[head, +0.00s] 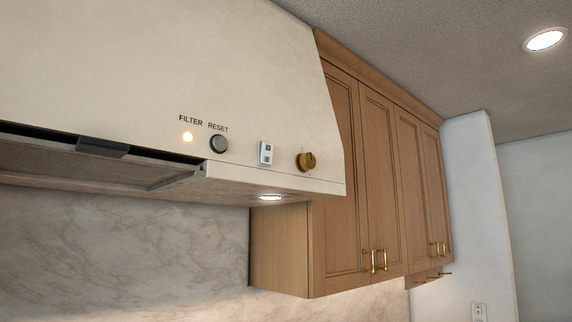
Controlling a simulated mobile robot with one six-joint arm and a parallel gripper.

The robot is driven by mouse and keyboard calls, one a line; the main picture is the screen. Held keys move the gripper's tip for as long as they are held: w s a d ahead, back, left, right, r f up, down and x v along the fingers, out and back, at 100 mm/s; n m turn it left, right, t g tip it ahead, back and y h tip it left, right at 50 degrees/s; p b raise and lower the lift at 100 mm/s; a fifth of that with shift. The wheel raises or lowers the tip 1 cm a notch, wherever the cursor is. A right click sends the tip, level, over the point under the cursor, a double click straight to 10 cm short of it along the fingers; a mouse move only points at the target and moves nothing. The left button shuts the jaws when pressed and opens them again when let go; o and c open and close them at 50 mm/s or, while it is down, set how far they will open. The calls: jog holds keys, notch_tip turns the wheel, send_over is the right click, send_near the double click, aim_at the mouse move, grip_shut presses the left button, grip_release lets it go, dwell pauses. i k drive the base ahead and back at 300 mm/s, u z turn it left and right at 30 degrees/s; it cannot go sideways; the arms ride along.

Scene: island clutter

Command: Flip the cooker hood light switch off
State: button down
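The cooker hood (255,80) is a large cream hood filling the left and upper left of the head view. A small white rocker switch (266,153) sits on its front face, between a dark round reset button (219,144) and a brass knob (306,161). The rocker's exact position is too small to tell. The hood light (270,197) on the underside is lit. My gripper is not in view.
Wooden wall cabinets (380,180) with brass handles hang right of the hood. A dark slot with a grey tab (102,147) runs along the hood's lower left. A marble wall (120,235) lies below. A wall outlet (479,311) shows at the lower right.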

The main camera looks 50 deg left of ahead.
aim_at(266, 156)
jog(key=u, duration=0.15)
jog(key=i, duration=0.55)
jog(key=u, duration=0.55)
jog(key=k, duration=0.2)
jog(key=u, duration=2.5)
jog(key=k, duration=0.15)
jog(key=u, duration=0.7)
